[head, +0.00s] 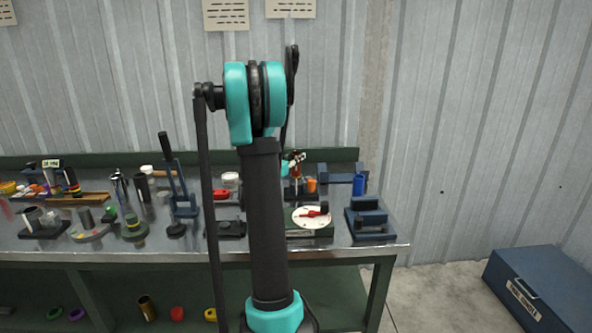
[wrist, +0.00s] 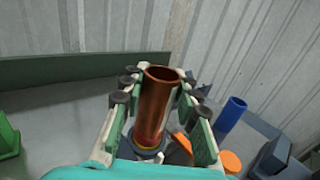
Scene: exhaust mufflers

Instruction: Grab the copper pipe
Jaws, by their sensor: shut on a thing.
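The copper pipe (wrist: 157,100) stands upright between the fingers of my gripper (wrist: 158,82) in the wrist view. Its open top end faces the camera. The green-padded fingers are shut on the pipe, one on each side. A yellow band and a grey-blue ring show around its lower end; whether it is lifted off its seat I cannot tell.
A blue cylinder (wrist: 231,115) and an orange part (wrist: 231,161) stand close on the right. A round white dial (head: 306,217) and a blue fixture (head: 369,219) sit near the bench's right end. A blue toolbox (head: 545,290) is on the floor. Many small parts crowd the bench's left.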

